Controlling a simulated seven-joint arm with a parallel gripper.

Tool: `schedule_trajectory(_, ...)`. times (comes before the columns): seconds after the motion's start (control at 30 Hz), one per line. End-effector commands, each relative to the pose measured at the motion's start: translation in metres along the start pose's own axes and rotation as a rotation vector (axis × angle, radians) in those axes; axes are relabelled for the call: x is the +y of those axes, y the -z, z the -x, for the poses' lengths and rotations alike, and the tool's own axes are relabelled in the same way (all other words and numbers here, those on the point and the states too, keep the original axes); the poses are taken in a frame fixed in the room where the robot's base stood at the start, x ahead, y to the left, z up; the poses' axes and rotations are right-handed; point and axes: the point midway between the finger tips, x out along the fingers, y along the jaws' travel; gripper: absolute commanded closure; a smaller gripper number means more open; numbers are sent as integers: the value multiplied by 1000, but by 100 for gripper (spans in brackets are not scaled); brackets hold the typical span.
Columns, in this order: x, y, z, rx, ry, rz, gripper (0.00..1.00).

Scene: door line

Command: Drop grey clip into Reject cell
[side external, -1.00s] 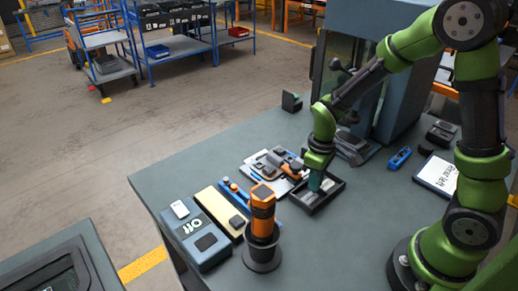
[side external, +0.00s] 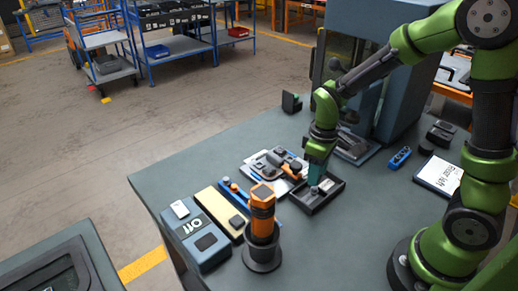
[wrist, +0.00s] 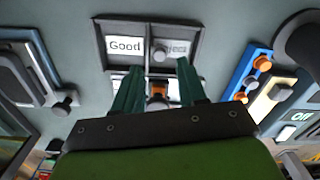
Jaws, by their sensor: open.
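A dark two-cell tray (side external: 327,200) lies on the bench below my gripper (side external: 316,184). In the wrist view the tray (wrist: 97,45) has a cell on the left with a label reading "Good" (wrist: 125,46). The right cell has a label (wrist: 180,48) too small to read. A small grey piece (wrist: 160,52), apparently the grey clip, lies in that right cell, beside the divider and partly over the label. My gripper's teal fingers also show in the wrist view (wrist: 158,66), apart and with nothing held between them.
Left of the tray lie a white board (side external: 253,163) with grey and orange parts, a blue strip (side external: 235,191) and a blue box (side external: 205,240). An orange and black tool stands in a round holder (side external: 262,225) in front. A machine cabinet (side external: 375,80) rises behind.

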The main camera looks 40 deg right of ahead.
Motion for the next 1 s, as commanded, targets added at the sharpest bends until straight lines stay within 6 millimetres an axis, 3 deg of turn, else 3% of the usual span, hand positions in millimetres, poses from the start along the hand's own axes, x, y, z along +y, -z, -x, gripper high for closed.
schedule_trajectory(0.3,0,1,81,8,-2,0,59)
schedule_trajectory(0.5,0,1,117,4,-1,-1,59)
schedule_trajectory(0.7,0,0,134,2,-1,0,59)
schedule_trajectory(1.0,0,0,136,1,-1,-6,59)
